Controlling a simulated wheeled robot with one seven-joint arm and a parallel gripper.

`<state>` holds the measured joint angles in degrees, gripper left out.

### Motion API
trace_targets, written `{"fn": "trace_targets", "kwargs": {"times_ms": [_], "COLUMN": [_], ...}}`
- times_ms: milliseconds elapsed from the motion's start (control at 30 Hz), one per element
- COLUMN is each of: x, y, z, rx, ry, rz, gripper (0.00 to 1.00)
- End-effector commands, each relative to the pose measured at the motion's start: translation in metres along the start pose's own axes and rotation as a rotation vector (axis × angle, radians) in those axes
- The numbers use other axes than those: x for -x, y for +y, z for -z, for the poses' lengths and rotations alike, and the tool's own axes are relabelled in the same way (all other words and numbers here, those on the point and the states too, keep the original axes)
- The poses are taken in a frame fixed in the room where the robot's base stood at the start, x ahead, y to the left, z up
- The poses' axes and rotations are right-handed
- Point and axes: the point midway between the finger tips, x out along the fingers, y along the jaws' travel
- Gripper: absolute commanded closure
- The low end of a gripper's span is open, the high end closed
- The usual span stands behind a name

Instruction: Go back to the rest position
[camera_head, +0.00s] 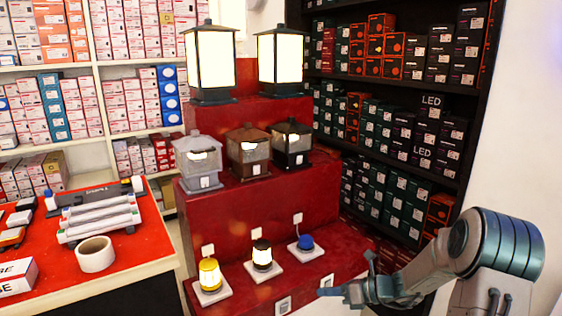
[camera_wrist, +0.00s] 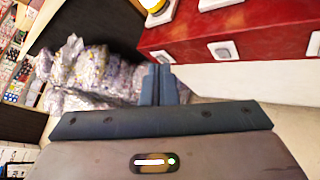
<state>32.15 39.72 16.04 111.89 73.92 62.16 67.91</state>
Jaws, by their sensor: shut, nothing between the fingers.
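My gripper (camera_head: 345,291) is at the lower right of the head view, in front of the lowest red step and apart from the lamps. In the wrist view my gripper (camera_wrist: 158,72) points forward with its two fingers together and nothing between them. The lowest step carries a yellow lamp (camera_head: 209,274), a black lamp with a lit band (camera_head: 262,254) and a blue lamp (camera_head: 306,242), each on a white base. Part of the yellow lamp also shows at the top of the wrist view (camera_wrist: 153,5).
A red stepped display (camera_head: 285,215) holds lanterns on its upper steps. A red-topped table (camera_head: 140,245) with a tape roll (camera_head: 95,254) stands at the left. Shelves of boxes (camera_head: 400,130) line the back. Wrapped bundles (camera_wrist: 95,75) lie on the floor beside the display in the wrist view.

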Motion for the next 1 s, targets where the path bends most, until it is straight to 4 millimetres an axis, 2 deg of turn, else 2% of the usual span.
{"fn": "trace_targets", "kwargs": {"times_ms": [33,100,267,400,700,1000], "x": [0.006,0.012,0.031,0.055,0.119,0.190], "y": [0.029,0.058,0.120,0.170,0.259,0.326], "z": [-0.014,-0.019,-0.028,-0.035,-0.048,-0.063], "rx": [0.105,0.252,0.588,0.877,1.477,2.021], "ry": [0.066,0.157,0.355,0.518,0.844,1.145], "rz": [-0.008,-0.022,-0.071,-0.129,-0.296,-0.519], "gripper": [1.00,1.00,1.00,1.00,1.00,1.00]}}
